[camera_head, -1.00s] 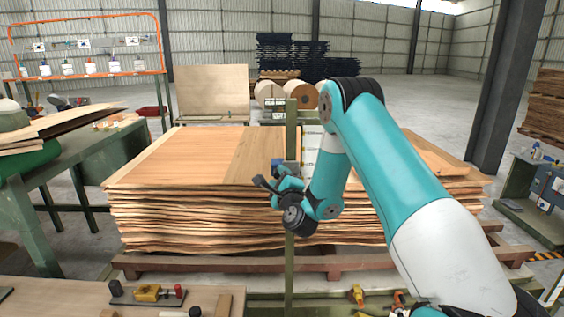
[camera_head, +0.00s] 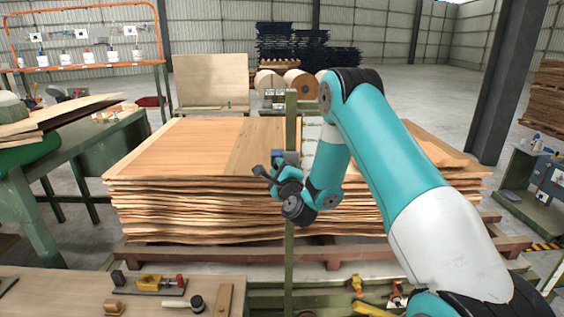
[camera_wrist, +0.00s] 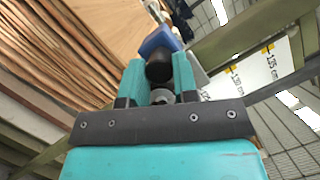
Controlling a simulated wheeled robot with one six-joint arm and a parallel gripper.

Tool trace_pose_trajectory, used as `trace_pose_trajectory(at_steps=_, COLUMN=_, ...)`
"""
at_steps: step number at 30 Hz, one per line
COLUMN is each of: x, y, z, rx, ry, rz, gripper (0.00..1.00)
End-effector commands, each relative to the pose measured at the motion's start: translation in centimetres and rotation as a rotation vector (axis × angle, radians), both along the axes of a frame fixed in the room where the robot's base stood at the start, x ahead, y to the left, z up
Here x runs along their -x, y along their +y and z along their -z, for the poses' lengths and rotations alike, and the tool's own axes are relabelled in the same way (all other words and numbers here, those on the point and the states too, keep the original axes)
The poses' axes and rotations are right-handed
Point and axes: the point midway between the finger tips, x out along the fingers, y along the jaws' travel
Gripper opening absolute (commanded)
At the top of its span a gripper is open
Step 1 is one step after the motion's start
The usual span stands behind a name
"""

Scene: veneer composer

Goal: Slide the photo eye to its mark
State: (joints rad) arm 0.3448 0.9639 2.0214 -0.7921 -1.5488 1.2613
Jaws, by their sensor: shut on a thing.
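The photo eye, a small blue block (camera_head: 278,157), sits on the upright green post (camera_head: 291,110) in front of the veneer stack. In the wrist view the blue block (camera_wrist: 159,40) has a round black knob (camera_wrist: 158,69) on its near side. My gripper (camera_wrist: 158,75) has its two teal fingers shut on this knob. In the head view my gripper (camera_head: 282,170) is at the post and partly hidden by my own wrist. A white scale (camera_wrist: 250,75) with yellow marks and centimetre numbers runs along the post beside the block. I cannot tell which mark is the target.
The veneer stack (camera_head: 190,150) stands close behind the post. A bench (camera_head: 60,290) with small tools is at the lower left, and a green table (camera_head: 85,155) stands at the left. A dark steel column (camera_head: 500,80) rises at the right.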

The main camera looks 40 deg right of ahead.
Motion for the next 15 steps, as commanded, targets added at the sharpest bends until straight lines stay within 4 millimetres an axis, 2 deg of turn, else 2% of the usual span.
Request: trace_pose_trajectory(at_steps=15, x=-0.04, y=0.00, z=-1.08, rx=0.000, ry=-0.003, rz=0.000, gripper=0.10)
